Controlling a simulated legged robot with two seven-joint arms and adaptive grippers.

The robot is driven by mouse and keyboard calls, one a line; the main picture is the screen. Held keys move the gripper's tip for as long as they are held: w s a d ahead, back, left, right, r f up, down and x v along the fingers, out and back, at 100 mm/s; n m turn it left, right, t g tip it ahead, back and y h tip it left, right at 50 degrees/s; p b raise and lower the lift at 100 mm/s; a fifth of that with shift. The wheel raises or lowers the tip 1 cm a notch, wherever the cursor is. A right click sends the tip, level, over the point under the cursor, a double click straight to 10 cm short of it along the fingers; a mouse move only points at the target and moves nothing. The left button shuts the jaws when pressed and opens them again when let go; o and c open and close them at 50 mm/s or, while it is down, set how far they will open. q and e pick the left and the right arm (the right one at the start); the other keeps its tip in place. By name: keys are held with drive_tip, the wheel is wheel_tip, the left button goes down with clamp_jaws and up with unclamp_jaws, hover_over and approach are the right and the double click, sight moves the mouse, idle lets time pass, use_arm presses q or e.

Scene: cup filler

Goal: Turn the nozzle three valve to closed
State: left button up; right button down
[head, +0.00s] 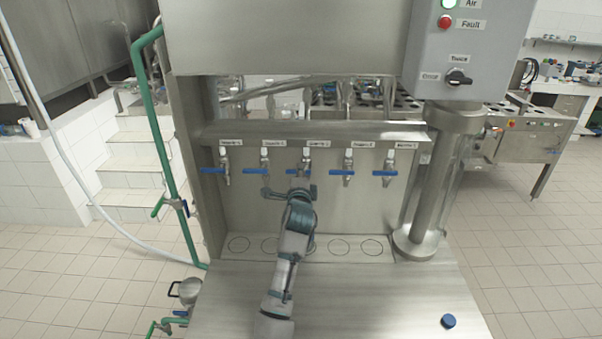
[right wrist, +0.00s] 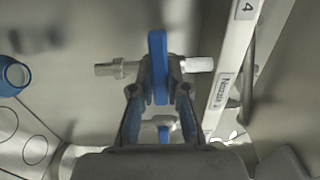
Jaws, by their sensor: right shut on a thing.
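Several nozzle valves with blue handles hang in a row under the labelled rail. The nozzle three valve (head: 309,156) is the middle one; my right gripper (head: 301,182) is at it and partly hides its handle. In the right wrist view, the right gripper (right wrist: 159,92) is shut on the blue valve handle (right wrist: 158,52), with one finger on each side. The neighbouring handles lie level in the head view. My left gripper is not in view.
The label rail (right wrist: 232,70) runs close beside the gripper. Neighbouring valves (head: 265,171) and (head: 348,173) stand close on both sides.

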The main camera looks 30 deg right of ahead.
drive_tip(key=shift+a+f, duration=0.1)
drive_tip(key=shift+f, duration=0.05)
drive_tip(key=c, duration=1.3)
unclamp_jaws()
drive_tip(key=shift+w, duration=0.1)
drive_tip(key=shift+o, duration=0.8)
drive_tip(key=shift+w, duration=0.25)
drive_tip(key=shift+s, duration=0.15)
drive_tip(key=shift+s, duration=0.25)
drive_tip(key=v, duration=1.1)
drive_tip(key=shift+a, duration=0.2)
drive_tip(key=shift+f, duration=0.1)
